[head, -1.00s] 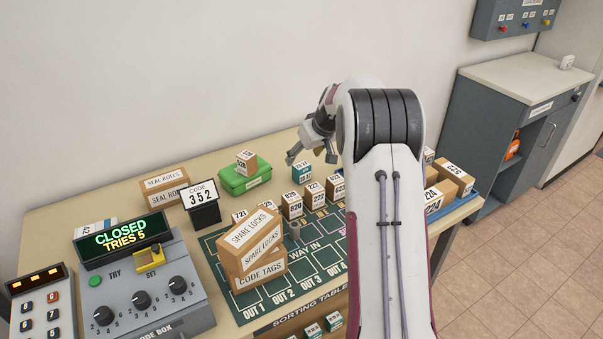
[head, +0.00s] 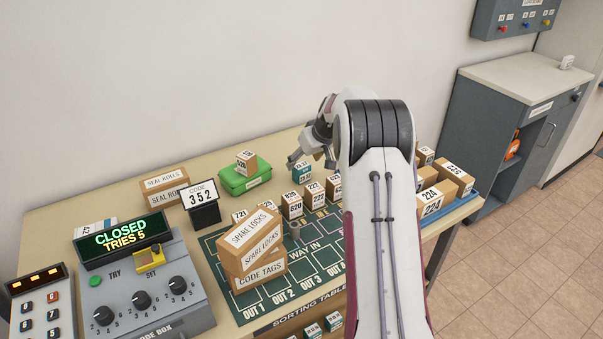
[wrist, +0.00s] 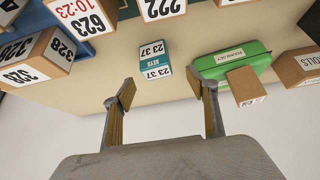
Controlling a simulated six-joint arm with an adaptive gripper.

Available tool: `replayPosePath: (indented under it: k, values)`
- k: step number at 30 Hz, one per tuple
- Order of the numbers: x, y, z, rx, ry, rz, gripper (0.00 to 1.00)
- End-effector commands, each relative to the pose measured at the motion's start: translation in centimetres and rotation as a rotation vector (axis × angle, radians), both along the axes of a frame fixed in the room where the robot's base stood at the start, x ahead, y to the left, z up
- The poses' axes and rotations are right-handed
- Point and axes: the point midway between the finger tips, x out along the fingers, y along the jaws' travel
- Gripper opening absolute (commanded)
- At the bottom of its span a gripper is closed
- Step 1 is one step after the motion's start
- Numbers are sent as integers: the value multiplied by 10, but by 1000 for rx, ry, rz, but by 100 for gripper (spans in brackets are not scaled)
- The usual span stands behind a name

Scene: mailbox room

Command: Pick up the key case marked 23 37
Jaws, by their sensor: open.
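The key case marked 23 37 (wrist: 154,61) is a small teal box with white labels. It stands on the table top, and in the wrist view it lies ahead of my gripper, between the lines of the two fingers. In the head view the key case (head: 302,172) shows just below the fingers. My gripper (wrist: 163,90) is open and empty, with its fingers spread wider than the case. In the head view my gripper (head: 310,162) is above and close to the case; I cannot tell the exact gap.
A green box (head: 245,178) with a carton (head: 247,162) on it stands left of the case. Numbered cartons (head: 292,205) stand in front of it on the green sorting mat (head: 325,252). More cartons (head: 455,178) stand at the right. The wall is behind.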

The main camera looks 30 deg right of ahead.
Motion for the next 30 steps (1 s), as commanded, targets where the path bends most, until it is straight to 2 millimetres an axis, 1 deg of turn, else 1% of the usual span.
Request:
replayPosePath:
  k: [14,17,27,30]
  values:
    - [2,0,-3,0,0,0,58]
    - [5,-1,-8,0,0,0,58]
    - [21,-4,-35,0,0,0,58]
    - [25,-5,-40,0,-1,0,58]
